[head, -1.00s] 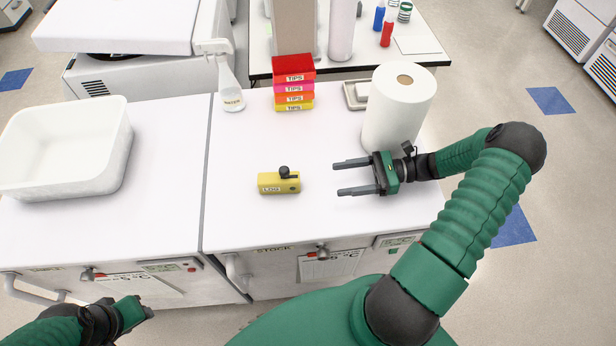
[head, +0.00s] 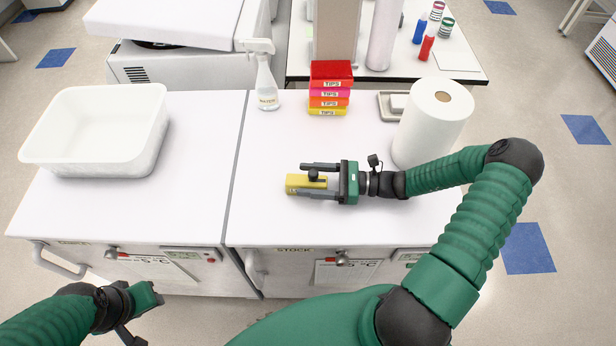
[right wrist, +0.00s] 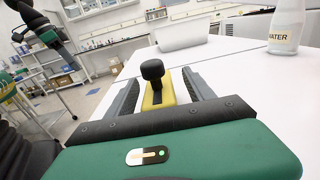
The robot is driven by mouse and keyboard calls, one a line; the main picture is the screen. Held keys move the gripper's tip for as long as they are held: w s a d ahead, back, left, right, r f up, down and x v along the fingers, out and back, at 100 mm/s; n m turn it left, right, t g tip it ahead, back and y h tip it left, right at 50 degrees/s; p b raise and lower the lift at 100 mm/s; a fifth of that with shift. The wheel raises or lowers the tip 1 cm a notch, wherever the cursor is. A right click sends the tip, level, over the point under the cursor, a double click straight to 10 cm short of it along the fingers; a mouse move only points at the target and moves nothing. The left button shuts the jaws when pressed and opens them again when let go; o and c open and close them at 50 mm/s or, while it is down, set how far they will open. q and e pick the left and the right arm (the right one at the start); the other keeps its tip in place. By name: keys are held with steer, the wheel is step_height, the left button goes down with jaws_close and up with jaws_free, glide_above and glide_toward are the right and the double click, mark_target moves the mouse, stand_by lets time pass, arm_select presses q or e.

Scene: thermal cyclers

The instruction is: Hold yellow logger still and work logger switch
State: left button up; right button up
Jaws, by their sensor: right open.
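The yellow logger (head: 292,184) lies on the white bench top, with its black knob-like switch (head: 314,176) standing up from it. My right gripper (head: 301,179) is open, with one finger on each side of the logger. In the right wrist view the logger (right wrist: 160,92) and its black switch (right wrist: 152,70) sit between the two open fingers (right wrist: 158,82), with gaps visible at both sides. The fingers hide part of the logger in the head view. My left gripper (head: 142,308) is at the lower left, in front of the bench and away from the logger; its jaw opening is unclear.
A paper roll (head: 432,125) stands right of the logger, near my right forearm. Stacked tip boxes (head: 330,88) and a water bottle (head: 266,85) stand behind. A white tub (head: 95,130) is at left. The bench between tub and logger is clear.

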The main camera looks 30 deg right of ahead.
steer(key=shift+w+a, duration=0.15)
steer(key=shift+a, duration=0.4)
steer(key=shift+d, duration=0.45)
steer(key=c, duration=0.7)
steer(key=shift+a, duration=0.15)
steer(key=c, duration=0.5)
arm_select(q)
steer(key=shift+a, duration=0.3)
arm_select(e)
steer(key=shift+a, duration=0.15)
jaws_close()
arm_select(q)
steer(key=shift+d, duration=0.2)
steer(key=shift+a, duration=0.1)
